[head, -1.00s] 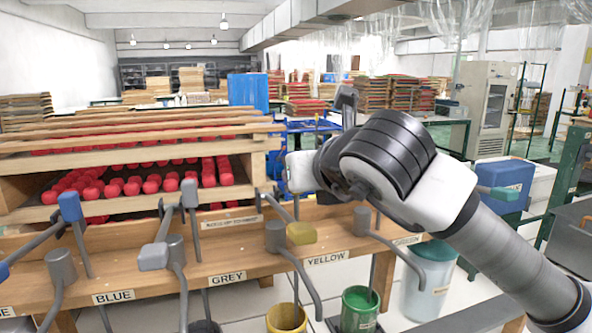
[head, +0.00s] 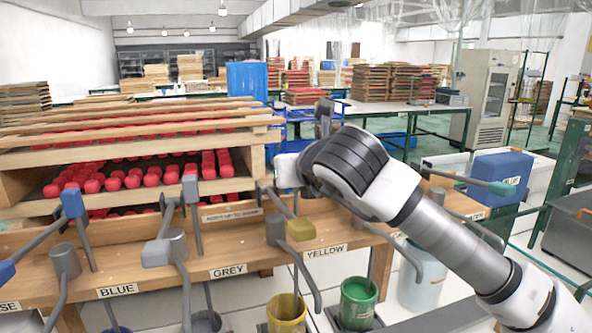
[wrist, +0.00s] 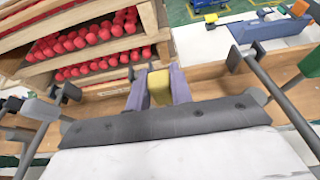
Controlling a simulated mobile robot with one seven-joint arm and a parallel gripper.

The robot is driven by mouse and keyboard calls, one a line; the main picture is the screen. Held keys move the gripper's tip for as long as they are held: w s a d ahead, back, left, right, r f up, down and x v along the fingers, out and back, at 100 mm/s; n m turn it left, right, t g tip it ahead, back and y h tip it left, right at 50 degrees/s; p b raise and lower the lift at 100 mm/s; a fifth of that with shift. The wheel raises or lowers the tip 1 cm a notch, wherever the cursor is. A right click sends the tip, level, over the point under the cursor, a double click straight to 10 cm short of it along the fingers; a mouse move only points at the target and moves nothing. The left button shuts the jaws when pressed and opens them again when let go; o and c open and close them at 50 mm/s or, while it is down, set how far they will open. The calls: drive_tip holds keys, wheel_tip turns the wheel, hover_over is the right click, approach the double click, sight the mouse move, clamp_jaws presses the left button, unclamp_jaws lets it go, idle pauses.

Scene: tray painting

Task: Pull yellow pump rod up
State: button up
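The yellow pump rod's knob (head: 301,229) is a yellow block on a grey bent rod, beside its grey pump cylinder above the YELLOW label (head: 326,252) on the wooden bench. My gripper (wrist: 158,88) has two purple-grey fingers standing apart. In the wrist view the yellow knob (wrist: 159,90) shows in the gap between them. In the head view my gripper is up and behind the knob, mostly hidden by my wrist, and the knob is uncovered. I cannot tell whether the fingers touch it.
Neighbouring pump rods with a grey knob (head: 190,189) and a blue knob (head: 72,204) stand to the left. A wooden rack of red pieces (head: 140,178) is behind. A yellow bucket (head: 287,315) and green bucket (head: 357,305) stand below the bench; a blue box (head: 501,172) is right.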

clamp_jaws()
drive_tip(key=shift+r, duration=0.1)
wheel_tip(320, 180, up, 11)
drive_tip(key=p, duration=0.1)
drive_tip(key=shift+r, duration=0.2)
drive_tip(key=o, duration=0.5)
unclamp_jaws()
drive_tip(key=shift+r, duration=0.1)
drive_tip(key=shift+o, duration=1)
drive_tip(key=b+v, duration=0.3)
drive_tip(key=v, duration=1)
drive_tip(key=shift+s, duration=0.4)
